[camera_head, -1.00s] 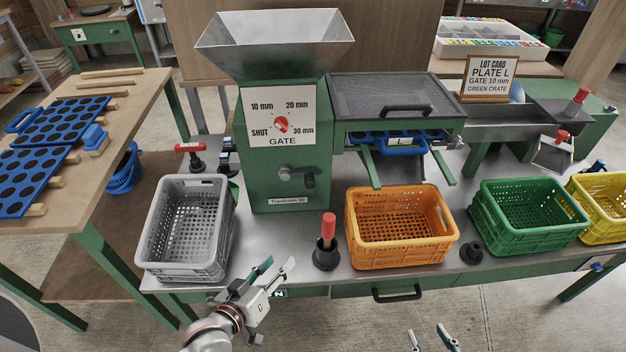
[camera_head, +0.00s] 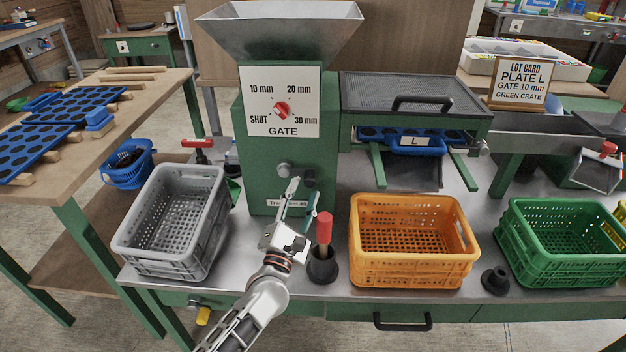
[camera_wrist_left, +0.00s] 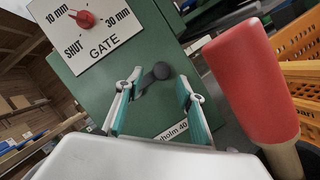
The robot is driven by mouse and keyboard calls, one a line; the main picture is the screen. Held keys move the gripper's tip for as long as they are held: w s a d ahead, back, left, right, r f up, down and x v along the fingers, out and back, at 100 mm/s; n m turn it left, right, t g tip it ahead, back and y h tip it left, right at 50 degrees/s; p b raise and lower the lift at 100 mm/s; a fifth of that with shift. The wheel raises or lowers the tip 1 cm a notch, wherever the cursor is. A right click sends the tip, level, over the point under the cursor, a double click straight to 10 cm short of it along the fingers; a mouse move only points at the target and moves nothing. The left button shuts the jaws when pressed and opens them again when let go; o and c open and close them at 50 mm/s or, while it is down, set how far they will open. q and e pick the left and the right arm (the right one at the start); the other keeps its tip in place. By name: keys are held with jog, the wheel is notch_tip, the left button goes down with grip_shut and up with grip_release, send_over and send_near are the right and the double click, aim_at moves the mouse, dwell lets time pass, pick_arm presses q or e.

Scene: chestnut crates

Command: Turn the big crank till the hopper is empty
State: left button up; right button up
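The green machine (camera_head: 262,150) stands at the back of the bench with a metal hopper (camera_head: 278,45) on top. I see the hopper's bare inner walls, but its bottom is hidden. A dark crank (camera_head: 309,178) with a silver hub is on the machine's front, below the red gate knob (camera_head: 282,110). My left gripper (camera_head: 303,197) is open in front of the machine, at the crank. In the left wrist view the crank (camera_wrist_left: 152,76) appears between the two open fingers (camera_wrist_left: 158,85); contact is not clear. My right gripper is out of view.
A red-handled tool (camera_head: 324,229) stands in a black holder just right of my left gripper. A grey crate (camera_head: 172,262) is on the left, an orange crate (camera_head: 414,268) and a green crate (camera_head: 560,270) on the right. The lot card (camera_head: 521,83) reads plate L, gate 10 mm, green crate.

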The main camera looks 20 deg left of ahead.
aim_at(307, 186)
pick_arm(q)
jog(key=x, duration=0.6)
jog(key=shift+f+b, duration=0.1)
jog(key=shift+b, duration=0.25)
jog(key=shift+s, duration=0.1)
grip_shut()
